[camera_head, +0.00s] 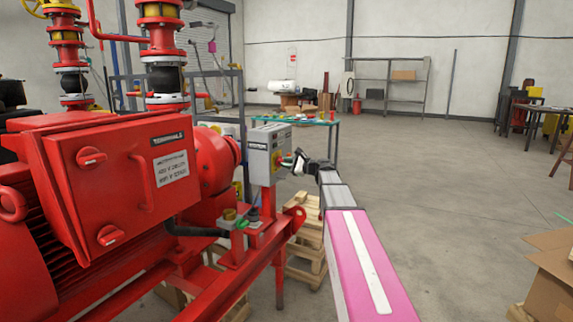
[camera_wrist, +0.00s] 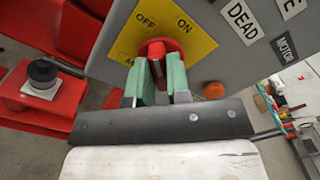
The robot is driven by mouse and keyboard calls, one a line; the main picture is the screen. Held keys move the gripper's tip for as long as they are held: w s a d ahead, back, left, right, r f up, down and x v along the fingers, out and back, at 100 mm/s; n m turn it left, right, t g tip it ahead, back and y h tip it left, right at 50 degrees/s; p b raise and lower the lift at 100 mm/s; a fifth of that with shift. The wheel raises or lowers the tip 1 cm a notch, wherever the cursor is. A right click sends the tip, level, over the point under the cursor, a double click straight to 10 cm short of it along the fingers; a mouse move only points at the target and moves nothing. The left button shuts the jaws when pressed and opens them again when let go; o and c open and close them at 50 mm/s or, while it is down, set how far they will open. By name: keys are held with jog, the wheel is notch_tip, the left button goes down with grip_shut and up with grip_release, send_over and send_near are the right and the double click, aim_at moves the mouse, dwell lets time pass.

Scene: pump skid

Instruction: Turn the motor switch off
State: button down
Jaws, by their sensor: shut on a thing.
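The motor switch is a red rotary knob (camera_wrist: 151,47) on a yellow plate (camera_wrist: 197,42) marked OFF and ON. It sits on the front of a grey box (camera_head: 262,158), beside the red pump skid in the head view. My gripper (camera_wrist: 158,72) has its green fingertips on both sides of the knob's red handle and is shut on it. In the wrist view the handle stands roughly upright in the picture; I cannot tell which mark it points to. In the head view my gripper (camera_head: 296,160) is at the box's right face and hides the knob.
An orange round button or lamp (camera_wrist: 214,90) is close to the right fingertip. A black knob on a grey base (camera_wrist: 41,78) sits on red metal at left. The red terminals box (camera_head: 120,170) stands left of the switch box. Open floor (camera_head: 430,170) lies to the right.

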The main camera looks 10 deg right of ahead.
jog(key=shift+s+f+n, duration=0.1)
jog(key=shift+n, duration=1.85)
jog(key=shift+f+n, duration=0.1)
jog(key=shift+n, duration=2.15)
jog(key=c, duration=1.1)
grip_release()
jog(key=v, duration=1)
jog(key=shift+s+d, duration=0.2)
jog(key=shift+d, duration=0.1)
